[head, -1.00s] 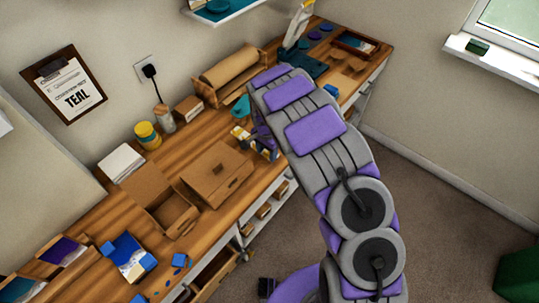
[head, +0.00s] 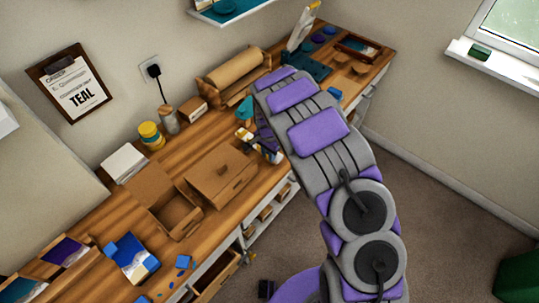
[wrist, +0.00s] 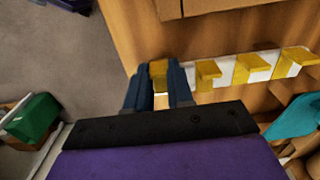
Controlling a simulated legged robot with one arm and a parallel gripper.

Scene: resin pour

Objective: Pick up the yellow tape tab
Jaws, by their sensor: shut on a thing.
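My gripper (wrist: 158,68) is shut on a yellow tape tab (wrist: 158,76) in the wrist view, with one dark blue finger on each side of it. The tab is at the left end of a white strip (wrist: 223,68) at the bench edge. Several more yellow tabs stand along the strip to the right of my gripper. I cannot tell whether the held tab still touches the strip. In the head view my gripper (head: 262,143) is small and partly hidden by my own arm, over the bench by the strip.
A cardboard box (head: 218,178) with a knob and an open box (head: 172,212) stand left of my gripper on the wooden bench (head: 118,204). A teal object (wrist: 293,120) lies close at the right in the wrist view. A paper roll (head: 236,72) stands behind.

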